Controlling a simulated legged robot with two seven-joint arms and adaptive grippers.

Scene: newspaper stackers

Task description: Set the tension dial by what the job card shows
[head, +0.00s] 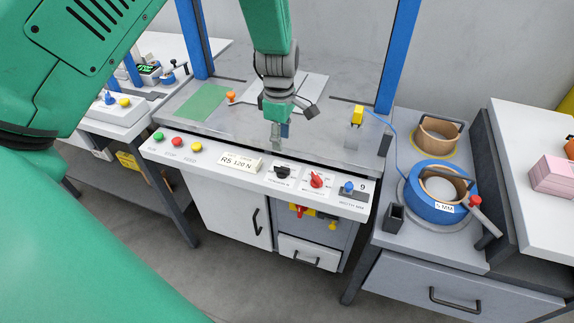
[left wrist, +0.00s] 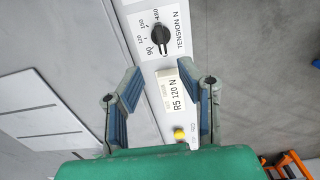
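The job card (head: 238,162) is a white plate on the sloping front panel, reading "R5 120 N"; it also shows in the left wrist view (left wrist: 173,91). The tension dial (head: 282,172) is a black knob just right of the card. In the left wrist view the dial (left wrist: 162,39) is labelled "TENSION N", with marks including 90, 120 and 150; I cannot tell surely which mark it points to. My left gripper (head: 281,132) is above the panel's back edge, open and empty. Its spread fingers (left wrist: 165,97) frame the card in the wrist view, apart from the dial. My right gripper is not in view.
A red knob (head: 317,180) and a blue knob (head: 348,187) sit right of the dial. Green, red and yellow buttons (head: 177,142) are on the panel's left. Blue posts (head: 399,55) flank the machine. A blue strap coil (head: 437,192) lies at right.

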